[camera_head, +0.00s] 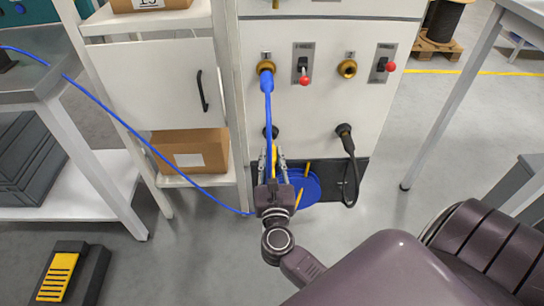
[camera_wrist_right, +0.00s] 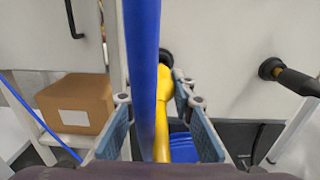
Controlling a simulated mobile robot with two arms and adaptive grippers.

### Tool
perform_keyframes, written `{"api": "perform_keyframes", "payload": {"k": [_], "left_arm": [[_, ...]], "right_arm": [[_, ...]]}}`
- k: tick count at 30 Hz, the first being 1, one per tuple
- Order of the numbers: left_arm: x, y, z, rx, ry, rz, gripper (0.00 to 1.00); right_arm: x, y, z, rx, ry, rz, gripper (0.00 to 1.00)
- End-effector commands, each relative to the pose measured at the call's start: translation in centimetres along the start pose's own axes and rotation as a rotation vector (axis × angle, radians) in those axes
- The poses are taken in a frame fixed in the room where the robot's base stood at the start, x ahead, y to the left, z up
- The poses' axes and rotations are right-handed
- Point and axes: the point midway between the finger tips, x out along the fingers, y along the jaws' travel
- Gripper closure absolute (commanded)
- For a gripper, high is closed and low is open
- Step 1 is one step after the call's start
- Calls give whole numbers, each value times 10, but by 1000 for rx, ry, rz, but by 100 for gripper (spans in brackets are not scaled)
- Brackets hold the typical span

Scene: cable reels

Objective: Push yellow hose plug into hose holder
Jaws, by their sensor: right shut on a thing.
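The yellow hose plug (camera_head: 274,158) is between the fingers of my right gripper (camera_head: 273,152), in front of the cabinet's lower front. In the right wrist view the yellow plug (camera_wrist_right: 162,90) points up and away, with its far end at or very near the black round hose holder (camera_wrist_right: 166,57). The holder (camera_head: 271,131) also shows in the head view, partly behind a blue hose. How far the plug is in cannot be told. The fingers (camera_wrist_right: 160,101) stand either side of the plug. My left gripper is out of view.
A blue hose (camera_head: 268,112) hangs from the left brass socket (camera_head: 266,67), right across my gripper. A black plug (camera_head: 344,130) with its hose hangs to the right. A cardboard box (camera_head: 190,150) sits on the left shelf.

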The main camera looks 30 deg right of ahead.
Motion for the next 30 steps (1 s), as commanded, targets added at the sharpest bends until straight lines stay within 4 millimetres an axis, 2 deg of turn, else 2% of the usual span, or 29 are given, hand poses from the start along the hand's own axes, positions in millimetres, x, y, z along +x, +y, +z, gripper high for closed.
{"api": "perform_keyframes", "payload": {"k": [30], "left_arm": [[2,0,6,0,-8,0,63]], "right_arm": [[19,0,1,0,-1,-1,100]]}}
